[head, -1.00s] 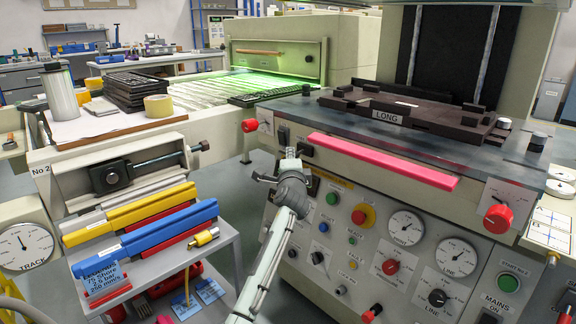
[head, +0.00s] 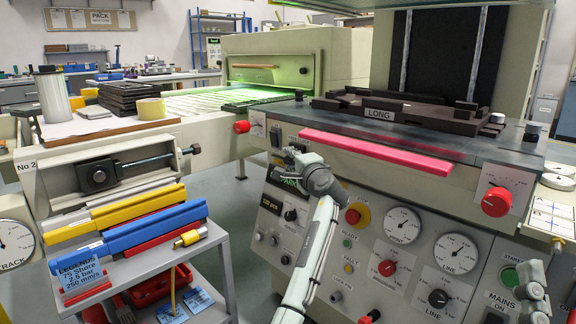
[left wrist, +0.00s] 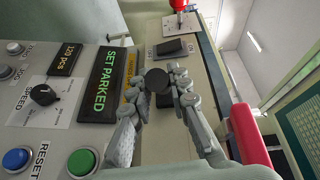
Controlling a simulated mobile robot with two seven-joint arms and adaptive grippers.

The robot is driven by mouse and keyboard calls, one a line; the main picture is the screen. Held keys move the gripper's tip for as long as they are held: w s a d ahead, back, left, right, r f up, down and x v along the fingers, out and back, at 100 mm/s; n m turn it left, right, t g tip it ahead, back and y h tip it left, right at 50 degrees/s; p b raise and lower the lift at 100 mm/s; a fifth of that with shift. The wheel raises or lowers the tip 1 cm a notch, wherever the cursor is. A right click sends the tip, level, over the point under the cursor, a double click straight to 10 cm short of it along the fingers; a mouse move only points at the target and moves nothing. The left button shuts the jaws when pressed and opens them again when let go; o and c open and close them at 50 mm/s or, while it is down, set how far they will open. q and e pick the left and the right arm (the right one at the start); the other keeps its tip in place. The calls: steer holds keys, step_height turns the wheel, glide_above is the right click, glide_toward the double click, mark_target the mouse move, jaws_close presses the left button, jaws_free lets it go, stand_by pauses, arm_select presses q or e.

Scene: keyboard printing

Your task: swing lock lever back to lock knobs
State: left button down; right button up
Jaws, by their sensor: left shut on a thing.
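The black lock lever (left wrist: 158,80) shows its round end between my left fingers in the left wrist view; the rest of it is mostly hidden. My left gripper (left wrist: 165,84) is shut on it. In the head view my left gripper (head: 292,155) is at the press front, left of the pink bar, and covers the lever. A red knob (head: 241,126) is at the left end of the press front, and another red knob (head: 496,202) is at the right. My right gripper (head: 531,288) is at the lower right; its jaws cannot be made out.
A pink bar (head: 375,150) runs along the press edge, close to my left gripper in the wrist view (left wrist: 248,138). A lit SET PARKED display (left wrist: 102,84) and buttons are beside it. A dark LONG plate (head: 400,112) lies on the press. A trolley (head: 150,265) stands left.

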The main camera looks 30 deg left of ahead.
arm_select(q)
steer(key=shift+d+n+g+y+b, duration=0.15)
steer(key=shift+n+g+y+b, duration=0.15)
steer(key=shift+g+y+b, duration=0.15)
arm_select(e)
steer(key=shift+s+d+r+t, duration=0.5)
steer(key=shift+s+r+t, duration=0.35)
steer(key=shift+t, duration=0.15)
arm_select(q)
steer(key=c, duration=1.4)
jaws_free()
steer(key=shift+d, duration=0.1)
steer(key=v, duration=1.2)
